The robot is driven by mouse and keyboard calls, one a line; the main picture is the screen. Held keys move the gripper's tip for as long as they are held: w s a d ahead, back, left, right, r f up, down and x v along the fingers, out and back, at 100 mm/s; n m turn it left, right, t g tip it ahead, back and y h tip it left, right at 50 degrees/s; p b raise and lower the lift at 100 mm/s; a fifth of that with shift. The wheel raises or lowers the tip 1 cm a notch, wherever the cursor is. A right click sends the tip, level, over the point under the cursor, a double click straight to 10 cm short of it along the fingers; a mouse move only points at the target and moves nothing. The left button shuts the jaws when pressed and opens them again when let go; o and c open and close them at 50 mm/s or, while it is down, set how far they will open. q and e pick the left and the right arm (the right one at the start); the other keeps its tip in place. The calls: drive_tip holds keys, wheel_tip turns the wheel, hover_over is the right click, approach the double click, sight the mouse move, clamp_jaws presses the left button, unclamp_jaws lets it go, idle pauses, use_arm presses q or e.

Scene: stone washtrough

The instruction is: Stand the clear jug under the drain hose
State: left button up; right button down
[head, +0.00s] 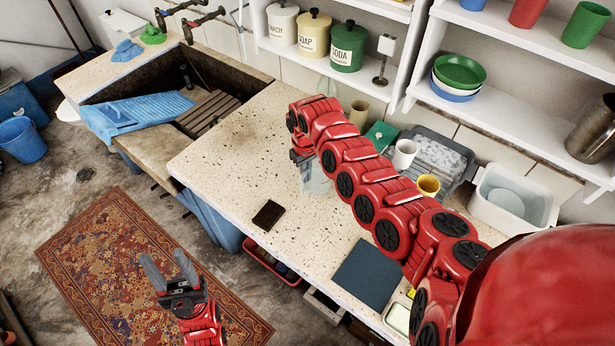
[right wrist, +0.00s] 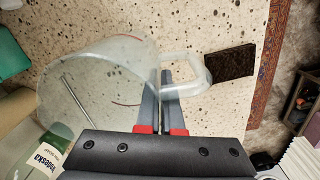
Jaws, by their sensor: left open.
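The clear jug (head: 316,180) is over the speckled counter, partly hidden by my right arm in the head view. In the right wrist view the jug (right wrist: 95,85) shows its wide round rim, with its loop handle (right wrist: 203,75) to the right. My right gripper (right wrist: 164,80) has its fingers close together at the handle side, shut on the jug. I cannot tell whether the jug touches the counter. My left gripper (head: 168,268) is open and empty above the patterned rug. I cannot make out the drain hose clearly.
The stone trough (head: 205,100) with a blue ribbed board (head: 150,112) lies left of the counter (head: 240,150). A dark brown block (head: 268,215) and dark square mat (head: 368,272) lie near its front edge.

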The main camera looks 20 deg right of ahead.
drive_tip(key=shift+w+d, duration=0.25)
drive_tip(key=shift+w, duration=0.35)
drive_tip(key=shift+f+p, duration=0.45)
drive_tip(key=shift+f, duration=1.25)
drive_tip(key=shift+f, duration=0.2)
drive_tip(key=c, duration=1.1)
unclamp_jaws()
drive_tip(key=shift+r, duration=0.1)
